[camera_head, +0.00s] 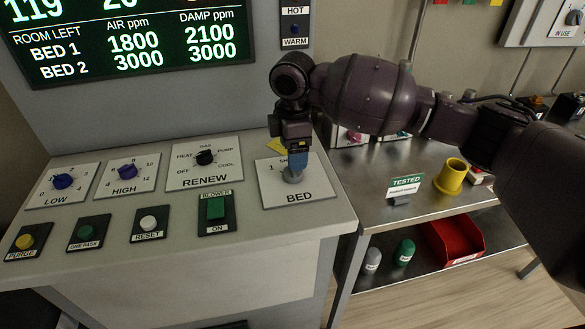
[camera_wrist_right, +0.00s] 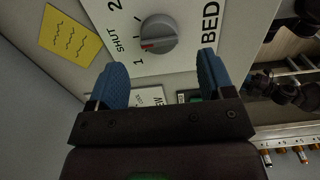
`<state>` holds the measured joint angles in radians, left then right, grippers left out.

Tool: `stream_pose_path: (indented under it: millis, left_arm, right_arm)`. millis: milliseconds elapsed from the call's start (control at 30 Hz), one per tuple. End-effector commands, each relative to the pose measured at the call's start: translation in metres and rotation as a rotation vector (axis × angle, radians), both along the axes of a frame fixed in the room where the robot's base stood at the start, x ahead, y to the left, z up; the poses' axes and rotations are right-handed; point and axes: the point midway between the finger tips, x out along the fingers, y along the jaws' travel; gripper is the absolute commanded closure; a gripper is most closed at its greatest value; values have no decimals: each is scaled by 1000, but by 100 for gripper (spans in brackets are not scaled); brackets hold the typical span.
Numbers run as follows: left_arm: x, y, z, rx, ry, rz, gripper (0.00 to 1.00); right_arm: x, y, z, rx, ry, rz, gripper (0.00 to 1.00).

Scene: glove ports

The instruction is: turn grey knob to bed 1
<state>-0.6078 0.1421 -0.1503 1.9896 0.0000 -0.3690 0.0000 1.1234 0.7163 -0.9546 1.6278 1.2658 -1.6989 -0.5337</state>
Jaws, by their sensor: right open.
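The grey knob (camera_head: 292,176) sits on the white BED plate (camera_head: 305,195) at the right end of the sloped console. In the right wrist view the knob (camera_wrist_right: 158,34) is round, with a red mark on its side facing the SHUT and 1 labels; I cannot tell exactly which it points at. The label 2 is further round the plate (camera_wrist_right: 182,63). My right gripper (camera_head: 297,162) is over the knob, pointing down, and hides part of it in the head view. In the wrist view its blue fingers (camera_wrist_right: 163,62) are apart, with nothing between the tips. My left gripper is not in view.
A yellow note (camera_head: 275,146) lies behind the BED plate. The RENEW knob (camera_head: 205,157) and green BLOWER switch (camera_head: 216,207) are to the left. A metal bench on the right holds a yellow cup (camera_head: 451,176), with a red bin (camera_head: 455,242) below.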

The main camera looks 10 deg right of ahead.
Motion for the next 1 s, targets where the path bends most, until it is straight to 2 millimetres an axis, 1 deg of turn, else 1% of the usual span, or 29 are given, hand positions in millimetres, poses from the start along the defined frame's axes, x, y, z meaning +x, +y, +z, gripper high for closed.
stream_pose_path:
  millis: [33, 100, 300, 500, 767, 867, 1000]
  left_arm:
    - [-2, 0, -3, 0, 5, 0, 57]
    - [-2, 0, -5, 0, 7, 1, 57]
    - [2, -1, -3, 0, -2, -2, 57]
    - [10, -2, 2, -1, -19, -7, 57]
    - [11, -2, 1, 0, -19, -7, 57]
    - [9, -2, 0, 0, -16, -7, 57]
    - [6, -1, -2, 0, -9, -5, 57]
  right_arm:
    - [0, 0, -12, -1, 3, 0, 25]
    - [0, 0, -23, 0, 3, 0, 25]
    - [0, 0, -47, -1, 1, -1, 25]
    - [0, 0, -55, 1, -1, -1, 25]
    - [0, 0, -56, 1, -2, -1, 25]
    - [0, 0, -56, 1, -2, -1, 39]
    - [0, 0, -56, 1, -2, -1, 60]
